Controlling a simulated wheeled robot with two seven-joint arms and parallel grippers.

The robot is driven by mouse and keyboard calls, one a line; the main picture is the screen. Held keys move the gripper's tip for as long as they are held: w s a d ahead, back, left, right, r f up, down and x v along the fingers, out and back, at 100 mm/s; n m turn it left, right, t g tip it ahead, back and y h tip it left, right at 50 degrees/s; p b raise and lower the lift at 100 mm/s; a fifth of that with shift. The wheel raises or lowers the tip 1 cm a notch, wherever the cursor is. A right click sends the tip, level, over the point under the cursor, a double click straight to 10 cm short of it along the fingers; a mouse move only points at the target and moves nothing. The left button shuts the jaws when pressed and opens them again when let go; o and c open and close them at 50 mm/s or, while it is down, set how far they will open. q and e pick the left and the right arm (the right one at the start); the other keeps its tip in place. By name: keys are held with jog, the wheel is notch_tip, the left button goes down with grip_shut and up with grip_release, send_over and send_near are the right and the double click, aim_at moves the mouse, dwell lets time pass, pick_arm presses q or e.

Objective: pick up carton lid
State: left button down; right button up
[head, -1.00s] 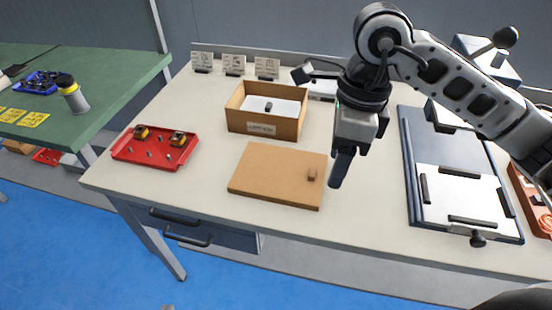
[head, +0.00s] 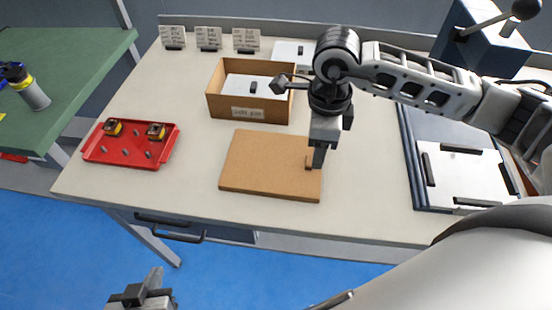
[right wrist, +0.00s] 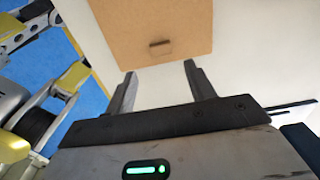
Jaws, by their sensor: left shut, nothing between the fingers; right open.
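The carton lid (head: 262,172) is a flat brown board lying on the table, with a small brown grip (head: 309,163) near its right edge. The lid and grip also show in the right wrist view (right wrist: 159,44). My right gripper (head: 318,160) points down at the lid's right edge, beside the grip in the head view, and hides part of it. In the right wrist view its two fingers are apart and empty, with the grip lined up between them but beyond the tips. My left gripper (head: 154,277) is shut and empty, low in the head view, away from the table.
The open carton (head: 249,113) stands behind the lid with a white sheet and dark grip inside. A red tray (head: 130,157) with small parts is at left. Cards (head: 208,40) stand behind. A dark board with a white plate (head: 468,178) is at right. Table before the lid is clear.

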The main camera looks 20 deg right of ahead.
jog(key=f, duration=0.3)
jog(key=f+p, duration=0.1)
jog(key=f, duration=0.1)
jog(key=shift+w+a, duration=0.15)
jog(key=shift+w, duration=0.2)
jog(key=c, duration=1.1)
jog(key=shift+o, duration=0.2)
jog(key=shift+r, duration=0.1)
